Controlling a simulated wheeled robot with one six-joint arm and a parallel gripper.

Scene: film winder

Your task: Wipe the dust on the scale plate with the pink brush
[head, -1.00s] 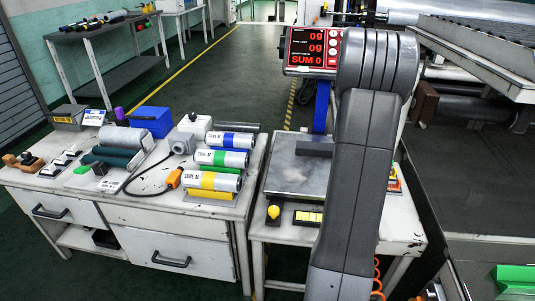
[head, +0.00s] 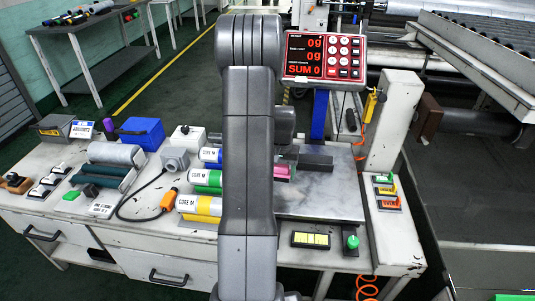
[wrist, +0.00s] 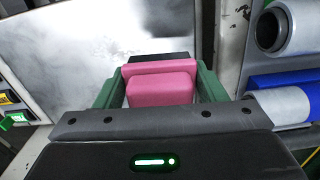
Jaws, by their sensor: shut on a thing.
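The scale plate (head: 340,205) is a grey metal square on the right-hand bench. Its surface shows cloudy dark and pale smears, which also show on the plate (wrist: 75,55) in the wrist view. The pink brush (wrist: 162,85) is between the green fingers of my gripper (wrist: 158,92), which is shut on it. Its dark front edge is over the plate; I cannot tell whether it touches. In the head view only a bit of the pink brush (head: 283,171) shows beside my arm, which hides the plate's left part and most of my gripper.
The scale display (head: 323,56) stands behind the plate. Coloured buttons (head: 386,190) and a white post (head: 392,125) are to the right. Labelled core rolls (head: 200,205) lie close on the left; roll ends (wrist: 275,28) show in the wrist view. A green knob (head: 351,242) stands in front.

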